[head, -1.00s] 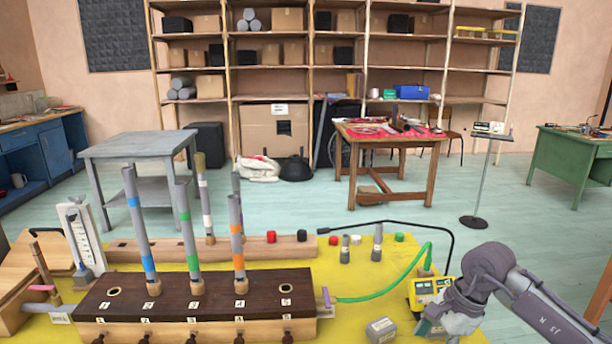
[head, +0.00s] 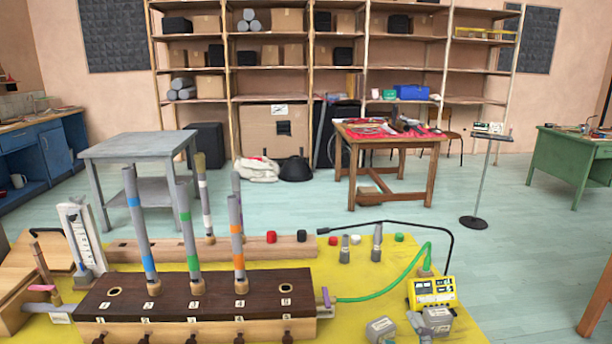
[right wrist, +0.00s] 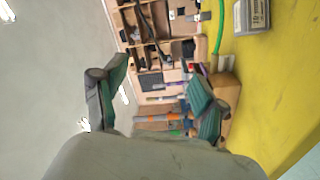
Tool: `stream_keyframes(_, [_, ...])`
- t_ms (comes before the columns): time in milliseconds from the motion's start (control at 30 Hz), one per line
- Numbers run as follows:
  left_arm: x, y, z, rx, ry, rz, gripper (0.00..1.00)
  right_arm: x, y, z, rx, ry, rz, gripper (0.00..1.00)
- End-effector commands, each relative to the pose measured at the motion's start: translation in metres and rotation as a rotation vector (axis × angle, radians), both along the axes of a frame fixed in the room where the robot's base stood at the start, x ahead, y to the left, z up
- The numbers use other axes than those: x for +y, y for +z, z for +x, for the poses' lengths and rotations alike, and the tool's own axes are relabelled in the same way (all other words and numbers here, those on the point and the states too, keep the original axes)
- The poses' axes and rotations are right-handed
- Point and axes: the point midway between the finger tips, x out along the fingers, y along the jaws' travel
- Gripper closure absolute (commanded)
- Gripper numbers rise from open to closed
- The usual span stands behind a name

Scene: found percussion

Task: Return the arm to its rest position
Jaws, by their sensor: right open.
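My right gripper (right wrist: 160,85) shows in the right wrist view with its two green-tipped fingers spread apart and nothing between them. Beyond the fingers that view is turned sideways and shows the tubes and the wooden wind chest.
A green hose (head: 385,296) runs between chest and meter. The table also shows in the right wrist view (right wrist: 285,90). Beyond it, the floor (head: 480,270) is open at the right.

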Motion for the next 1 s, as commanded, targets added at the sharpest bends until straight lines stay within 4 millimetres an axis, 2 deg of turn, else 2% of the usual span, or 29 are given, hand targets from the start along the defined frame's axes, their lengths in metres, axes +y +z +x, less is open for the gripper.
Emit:
stream_keyframes(33, [0.0,0.0,0.0,-0.001,0.0,0.0,0.67,-0.016,-0.034,-0.017,0.156,-0.08,0.132,0.29])
stream_keyframes(100, [0.0,0.0,0.001,-0.001,0.0,0.0,0.67,-0.032,-0.076,-0.045,0.354,-0.183,0.289,0.29])
stream_keyframes(200, [0.0,0.0,0.001,-0.002,0.0,0.0,0.67,-0.042,-0.124,-0.088,0.588,-0.304,0.455,0.29])
stream_keyframes(300, [0.0,0.0,0.001,-0.002,0.0,0.0,0.67,-0.044,-0.154,-0.127,0.766,-0.394,0.565,0.29])
stream_keyframes(500, [0.0,0.0,0.001,-0.002,0.0,0.0,0.67,-0.04,-0.189,-0.195,1.031,-0.528,0.704,0.29])
stream_keyframes(700, [0.0,0.0,0.001,-0.002,0.0,0.0,0.67,-0.032,-0.205,-0.255,1.247,-0.636,0.795,0.29])
stream_keyframes(733, [0.0,0.001,0.001,-0.002,0.0,0.0,0.67,-0.031,-0.209,-0.26,1.269,-0.648,0.801,0.29])
stream_keyframes(1000, [0.0,0.007,0.002,-0.003,0.0,-0.001,0.67,-0.029,-0.279,-0.242,1.286,-0.654,0.782,0.29])
